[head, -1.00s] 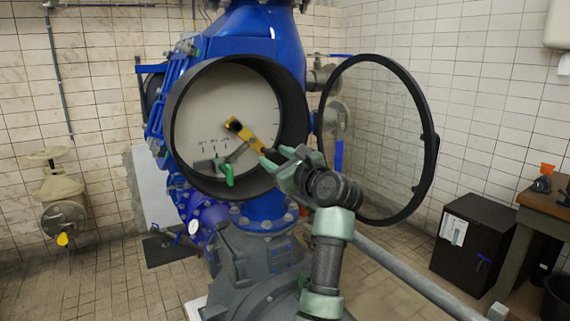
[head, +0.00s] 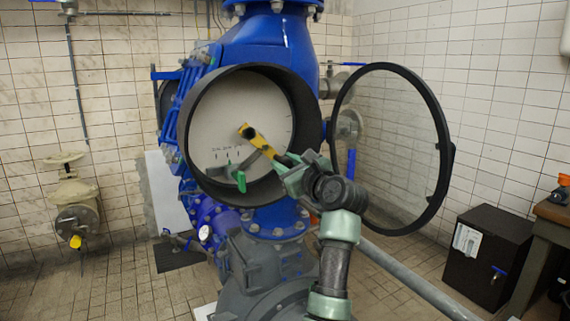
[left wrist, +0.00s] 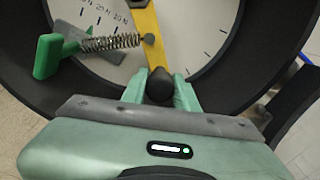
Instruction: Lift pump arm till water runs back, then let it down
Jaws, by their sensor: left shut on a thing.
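The yellow pump arm (head: 262,143) sits inside the round dark housing (head: 313,125) on the blue pump, in front of a pale dial face (head: 225,115). It slants down to the right from its dark pivot. My left gripper (head: 284,164) is shut on its lower right end. In the left wrist view the yellow arm (left wrist: 147,25) runs down to a black knob (left wrist: 160,86) between my green fingers. A coil spring (left wrist: 112,42) and a green handle (left wrist: 48,55) lie left of it. No running water is visible. My right gripper is out of view.
The round glass cover (head: 440,130) stands swung open to the right of the housing, close to my arm. A black cabinet (head: 485,255) and a workbench (head: 555,212) stand at the right. A beige valve (head: 75,212) is on the left wall.

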